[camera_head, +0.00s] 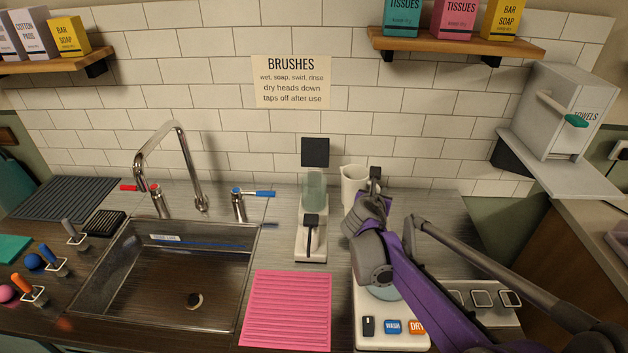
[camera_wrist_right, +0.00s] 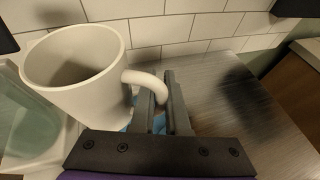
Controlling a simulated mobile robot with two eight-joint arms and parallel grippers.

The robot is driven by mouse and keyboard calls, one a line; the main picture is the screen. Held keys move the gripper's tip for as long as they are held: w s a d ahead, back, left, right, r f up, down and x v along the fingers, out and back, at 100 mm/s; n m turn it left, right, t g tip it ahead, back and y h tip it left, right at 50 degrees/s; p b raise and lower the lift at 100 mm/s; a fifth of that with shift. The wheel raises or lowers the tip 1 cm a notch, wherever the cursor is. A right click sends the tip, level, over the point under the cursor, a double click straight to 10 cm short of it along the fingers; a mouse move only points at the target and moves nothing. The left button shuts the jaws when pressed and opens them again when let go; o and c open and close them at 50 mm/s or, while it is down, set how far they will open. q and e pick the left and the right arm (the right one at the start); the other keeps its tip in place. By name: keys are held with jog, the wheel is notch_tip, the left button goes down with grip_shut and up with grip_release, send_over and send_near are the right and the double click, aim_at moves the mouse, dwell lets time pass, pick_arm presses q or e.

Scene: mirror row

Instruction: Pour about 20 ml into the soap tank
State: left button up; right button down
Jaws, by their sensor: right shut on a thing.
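The soap tank (camera_head: 314,188) is a pale green see-through container on the white dispenser stand behind the sink counter's middle. Part of it shows at the left edge of the right wrist view (camera_wrist_right: 28,120). A white jug (camera_head: 352,182) is just right of the tank, near the tiled wall. In the right wrist view the jug (camera_wrist_right: 75,80) looks about upright and its inside is shadowed, so I cannot tell its liquid level. My right gripper (camera_wrist_right: 170,100) is shut on the jug's handle. In the head view my right gripper (camera_head: 372,192) partly hides the jug. My left gripper is not in view.
The sink (camera_head: 165,270) with a tap is at left. A pink ribbed mat (camera_head: 287,310) lies in front of the dispenser. A white unit with WASH and DRY buttons (camera_head: 392,327) sits under my right arm. A towel box (camera_head: 565,110) is at right.

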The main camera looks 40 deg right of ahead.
jog(key=shift+r, duration=0.1)
jog(key=w+a+r+n+h, duration=0.2)
jog(key=a+r+n+h, duration=0.1)
jog(key=r+n, duration=0.2)
jog(key=w+a+r+n+h+p, duration=0.1)
jog(key=w+a+r+n+h, duration=0.2)
jog(key=r+n, duration=0.2)
jog(key=shift+r+p, duration=0.3)
jog(key=shift+r, duration=1)
jog(key=shift+w+a+r+n+h, duration=0.3)
jog(key=shift+n+h, duration=0.1)
jog(key=shift+n, duration=0.2)
jog(key=shift+w+a+r+n+t, duration=0.1)
jog(key=shift+a+r+n+t, duration=0.05)
jog(key=shift+r+n+t, duration=0.2)
